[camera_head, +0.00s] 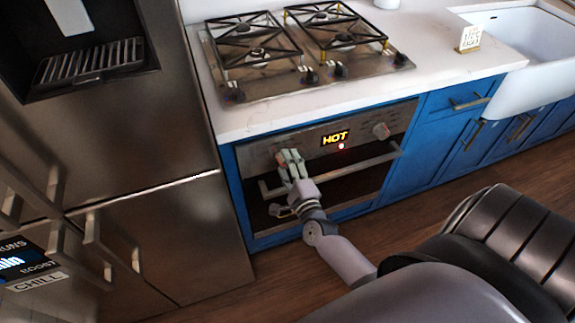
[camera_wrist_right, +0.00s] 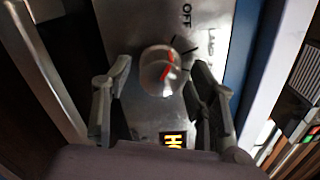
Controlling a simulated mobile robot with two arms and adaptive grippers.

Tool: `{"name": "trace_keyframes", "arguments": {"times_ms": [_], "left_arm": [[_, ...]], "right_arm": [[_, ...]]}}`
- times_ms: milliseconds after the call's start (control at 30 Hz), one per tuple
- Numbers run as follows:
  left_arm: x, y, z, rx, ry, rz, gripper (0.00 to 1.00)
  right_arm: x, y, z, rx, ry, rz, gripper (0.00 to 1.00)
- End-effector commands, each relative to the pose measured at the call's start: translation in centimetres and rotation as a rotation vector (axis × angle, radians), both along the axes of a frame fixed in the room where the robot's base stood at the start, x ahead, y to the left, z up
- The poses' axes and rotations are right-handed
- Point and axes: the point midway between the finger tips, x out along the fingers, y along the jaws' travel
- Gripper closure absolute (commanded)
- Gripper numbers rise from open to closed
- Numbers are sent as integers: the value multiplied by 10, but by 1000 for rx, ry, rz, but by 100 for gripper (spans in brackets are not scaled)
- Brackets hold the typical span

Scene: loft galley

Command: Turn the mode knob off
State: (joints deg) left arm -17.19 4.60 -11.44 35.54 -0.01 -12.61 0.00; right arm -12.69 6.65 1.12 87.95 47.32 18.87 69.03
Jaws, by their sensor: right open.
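The oven (camera_head: 330,180) is set in blue cabinets, with a steel panel and a lit display (camera_head: 335,138) reading HOT. My right gripper (camera_head: 289,158) is at the panel's left end, in front of a knob that it mostly hides in the head view. In the right wrist view, this pale round knob (camera_wrist_right: 160,70) with a red mark sits between the open fingers (camera_wrist_right: 159,78), with no clear grip on it. My left gripper is not in view.
A second knob (camera_head: 380,131) is at the panel's right end, and a red light (camera_head: 341,146) glows below the display. The oven handle (camera_head: 350,168) runs below the panel. A gas cooktop (camera_head: 300,75) is above; a steel fridge (camera_head: 130,140) stands left.

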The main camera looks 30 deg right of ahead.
Motion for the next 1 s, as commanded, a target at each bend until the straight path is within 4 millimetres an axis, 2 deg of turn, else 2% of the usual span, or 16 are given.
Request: {"name": "trace_keyframes", "arguments": {"times_ms": [267, 367, 467, 800, 1000], "left_arm": [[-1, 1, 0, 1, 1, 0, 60], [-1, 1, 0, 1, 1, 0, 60], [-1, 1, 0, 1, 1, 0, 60], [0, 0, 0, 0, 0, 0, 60], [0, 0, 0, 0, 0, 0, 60]], "right_arm": [[-1, 0, 0, 0, 0, 0, 46], [-7, 1, -1, 1, 2, 0, 46], [-21, 5, -2, 1, 4, 1, 46], [-89, 21, -1, 0, 3, 1, 46], [-112, 27, 0, 0, 1, 0, 46]]}}
